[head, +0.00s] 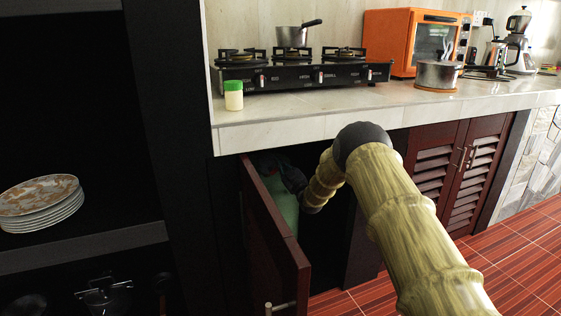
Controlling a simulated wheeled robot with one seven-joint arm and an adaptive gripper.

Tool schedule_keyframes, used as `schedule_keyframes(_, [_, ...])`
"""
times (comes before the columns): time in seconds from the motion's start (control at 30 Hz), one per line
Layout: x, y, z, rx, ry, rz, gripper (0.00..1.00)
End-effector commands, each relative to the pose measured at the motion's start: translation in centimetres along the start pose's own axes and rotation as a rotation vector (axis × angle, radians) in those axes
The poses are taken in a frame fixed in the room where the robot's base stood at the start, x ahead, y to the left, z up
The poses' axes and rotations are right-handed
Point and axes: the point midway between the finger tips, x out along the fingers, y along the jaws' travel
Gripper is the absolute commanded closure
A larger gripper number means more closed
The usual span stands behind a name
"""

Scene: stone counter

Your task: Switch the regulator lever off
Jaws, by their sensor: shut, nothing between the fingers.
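A green gas cylinder (285,208) stands inside the open cabinet under the counter, partly hidden by the cabinet door. The regulator is at the dark top of the cylinder, where a small reddish patch shows; its lever cannot be made out. My arm reaches into the cabinet from the right. My dark gripper (289,176) is beside the cylinder's top, shut and empty. Shadow hides its fingertips, and I cannot tell whether it touches the regulator.
The open cabinet door (272,235) stands close to the left of the cylinder. The stone counter (310,125) overhangs the opening and carries a gas stove (300,76), a green-lidded jar (233,96) and an orange oven (400,45). A dark shelf with plates (42,203) is at left.

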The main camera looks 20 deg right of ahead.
Motion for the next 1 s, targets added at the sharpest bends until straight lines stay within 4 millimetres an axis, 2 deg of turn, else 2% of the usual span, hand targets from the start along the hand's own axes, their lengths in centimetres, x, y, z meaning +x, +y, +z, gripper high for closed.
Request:
schedule_keyframes(0.33, [-0.6,0.9,1.5,0.292,0.000,0.104,1.00])
schedule_keyframes(0.57, [-0.5,0.8,1.4,0.280,0.000,0.099,1.00])
schedule_keyframes(0.77, [0.1,1.2,-0.2,0.281,0.001,0.097,1.00])
schedule_keyframes(0.93, [1.1,1.9,-2.9,0.283,0.003,0.096,1.00])
schedule_keyframes(1.0, [-0.4,1.6,-2.4,0.284,-0.004,0.096,1.00])
